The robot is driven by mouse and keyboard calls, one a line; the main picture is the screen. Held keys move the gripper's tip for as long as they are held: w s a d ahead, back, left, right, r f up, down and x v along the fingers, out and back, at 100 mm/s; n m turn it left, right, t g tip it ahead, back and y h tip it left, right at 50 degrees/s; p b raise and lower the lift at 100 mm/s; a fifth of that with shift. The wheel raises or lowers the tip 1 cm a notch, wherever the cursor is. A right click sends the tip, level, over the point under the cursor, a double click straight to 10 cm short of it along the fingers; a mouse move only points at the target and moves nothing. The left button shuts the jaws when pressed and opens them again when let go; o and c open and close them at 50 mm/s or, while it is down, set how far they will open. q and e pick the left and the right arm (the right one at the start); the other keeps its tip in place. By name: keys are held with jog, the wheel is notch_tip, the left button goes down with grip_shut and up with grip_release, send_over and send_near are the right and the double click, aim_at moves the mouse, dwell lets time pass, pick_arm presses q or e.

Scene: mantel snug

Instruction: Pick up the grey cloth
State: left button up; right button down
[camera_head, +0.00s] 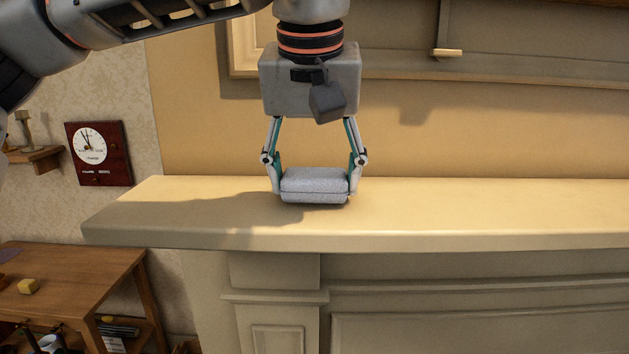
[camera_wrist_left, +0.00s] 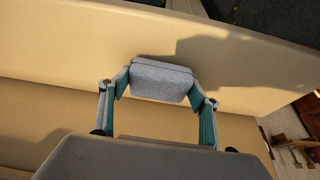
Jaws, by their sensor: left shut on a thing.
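The grey cloth (camera_head: 314,184) is a folded, rounded block at the mantel shelf, in the middle of the head view. My left gripper (camera_head: 314,178) points down from above, with one finger at each short end of the cloth, and is shut on it. In the left wrist view the cloth (camera_wrist_left: 161,79) sits between the two fingertips of my left gripper (camera_wrist_left: 160,90). I cannot tell whether the cloth touches the shelf or is just above it. My right gripper is not in view.
The cream mantel shelf (camera_head: 480,212) is bare to both sides of the cloth. A wall panel rises behind it. A wooden table (camera_head: 75,285) with a yellow block (camera_head: 28,287) stands lower left.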

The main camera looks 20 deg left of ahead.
pick_arm(q)
notch_tip(320, 180, up, 10)
jog(key=shift+f+p, duration=0.1)
jog(key=shift+p, duration=1.05)
notch_tip(320, 180, up, 8)
send_over(315, 175)
jog(key=shift+r, duration=0.7)
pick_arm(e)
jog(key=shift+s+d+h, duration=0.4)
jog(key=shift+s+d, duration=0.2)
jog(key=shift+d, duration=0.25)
pick_arm(q)
jog(key=shift+o, duration=0.7)
jog(key=shift+w, duration=0.1)
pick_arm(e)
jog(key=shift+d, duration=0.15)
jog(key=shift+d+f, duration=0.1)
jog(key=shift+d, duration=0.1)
